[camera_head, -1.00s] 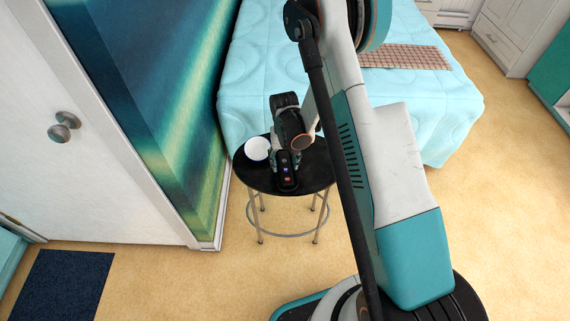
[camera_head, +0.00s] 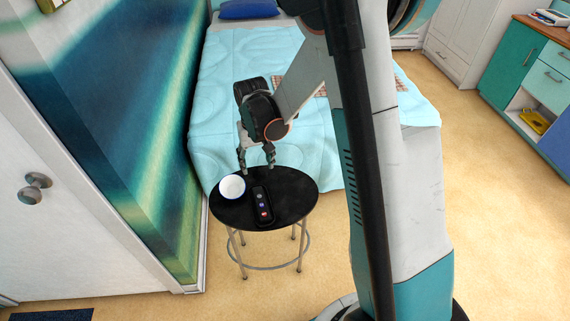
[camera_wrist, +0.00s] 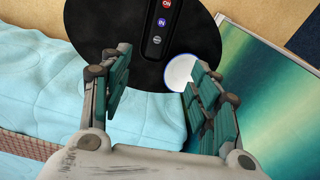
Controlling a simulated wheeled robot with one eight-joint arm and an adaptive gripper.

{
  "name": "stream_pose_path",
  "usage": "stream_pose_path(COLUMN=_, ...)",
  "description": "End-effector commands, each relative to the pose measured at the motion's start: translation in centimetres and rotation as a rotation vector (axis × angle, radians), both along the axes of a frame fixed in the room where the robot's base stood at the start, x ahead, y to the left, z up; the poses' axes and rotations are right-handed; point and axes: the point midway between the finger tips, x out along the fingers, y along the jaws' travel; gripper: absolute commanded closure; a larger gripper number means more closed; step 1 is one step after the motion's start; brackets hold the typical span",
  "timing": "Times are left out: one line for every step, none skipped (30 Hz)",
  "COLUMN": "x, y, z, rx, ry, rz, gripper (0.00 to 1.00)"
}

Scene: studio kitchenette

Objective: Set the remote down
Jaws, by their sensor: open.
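The black remote (camera_head: 262,205), with small coloured buttons, lies flat on the round black stool top (camera_head: 295,190). It also shows in the wrist view (camera_wrist: 160,30), beyond my fingers. My gripper (camera_head: 257,168) is open and empty, raised above the far side of the stool and apart from the remote. In the wrist view the two fingers (camera_wrist: 160,90) are spread wide with nothing between them. A white round bowl or cup (camera_head: 232,187) stands on the stool just left of the remote.
A bed with a light blue cover (camera_head: 225,100) stands right behind the stool. A wall with a blue-green painting (camera_head: 130,120) and a door (camera_head: 50,220) are at left. Open floor (camera_head: 480,220) lies at right, with teal cabinets (camera_head: 520,60) beyond.

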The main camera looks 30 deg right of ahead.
Motion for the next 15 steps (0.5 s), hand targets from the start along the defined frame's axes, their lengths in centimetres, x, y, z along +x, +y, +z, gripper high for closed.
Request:
stream_pose_path(x=-0.7, y=0.0, z=2.0, rx=-0.001, ry=-0.022, rz=0.005, gripper=0.44)
stream_pose_path(x=-1.1, y=0.0, z=3.0, rx=-0.002, ry=-0.035, rz=0.009, gripper=0.44)
stream_pose_path(x=-1.5, y=0.0, z=4.3, rx=-0.002, ry=-0.055, rz=0.013, gripper=0.44)
stream_pose_path(x=-1.9, y=0.0, z=5.3, rx=-0.003, ry=-0.068, rz=0.016, gripper=0.44)
stream_pose_path(x=-2.3, y=0.0, z=6.2, rx=-0.003, ry=-0.082, rz=0.020, gripper=0.44)
stream_pose_path(x=-2.9, y=0.0, z=7.4, rx=-0.005, ry=-0.100, rz=0.025, gripper=0.44)
stream_pose_path(x=-3.4, y=0.0, z=8.3, rx=-0.005, ry=-0.114, rz=0.029, gripper=0.44)
stream_pose_path(x=-3.8, y=0.0, z=9.1, rx=-0.006, ry=-0.128, rz=0.032, gripper=0.44)
stream_pose_path(x=-4.5, y=0.0, z=10.2, rx=-0.007, ry=-0.146, rz=0.036, gripper=0.44)
stream_pose_path(x=-5.0, y=0.1, z=11.0, rx=-0.008, ry=-0.160, rz=0.039, gripper=0.44)
stream_pose_path(x=-5.5, y=0.1, z=11.7, rx=-0.010, ry=-0.173, rz=0.042, gripper=0.44)
stream_pose_path(x=-6.2, y=0.1, z=12.7, rx=-0.010, ry=-0.191, rz=0.047, gripper=0.44)
stream_pose_path(x=-6.8, y=0.1, z=13.3, rx=-0.012, ry=-0.205, rz=0.051, gripper=0.44)
stream_pose_path(x=-7.3, y=0.1, z=14.0, rx=-0.013, ry=-0.219, rz=0.055, gripper=0.44)
stream_pose_path(x=-8.1, y=0.1, z=14.8, rx=-0.015, ry=-0.237, rz=0.060, gripper=0.44)
